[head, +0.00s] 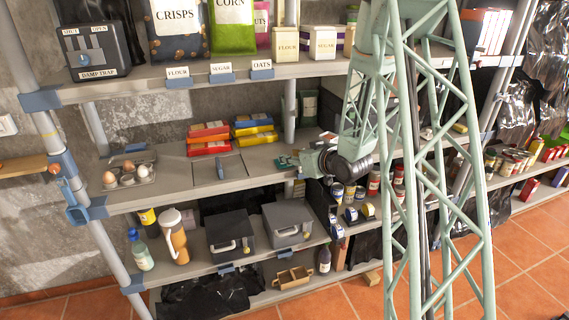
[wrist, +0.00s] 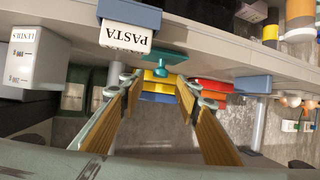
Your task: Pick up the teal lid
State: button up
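The teal lid (wrist: 166,57) lies on the middle shelf near its front edge, with its small knob toward my gripper in the wrist view. It also shows in the head view as a small teal patch (head: 285,161), just left of my gripper. My gripper (wrist: 159,82) is open, its two wood-faced fingers spread on either side of the lid's knob in the picture, with nothing held between them. I cannot tell the exact gap to the lid. In the head view my gripper (head: 308,164) is partly hidden by my arm.
The wrist view is upside down. A PASTA label (wrist: 126,36) sits beside the lid on the shelf edge. Red and yellow packets (head: 208,138) lie behind, left of the lid in the head view. An egg tray (head: 128,176) is farther left. The loaded upper shelf (head: 200,80) overhangs.

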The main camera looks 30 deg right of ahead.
jog(key=x, duration=0.3)
jog(key=shift+f+b, duration=0.35)
jog(key=shift+b, duration=0.05)
jog(key=shift+x, duration=0.85)
jog(key=c, duration=0.8)
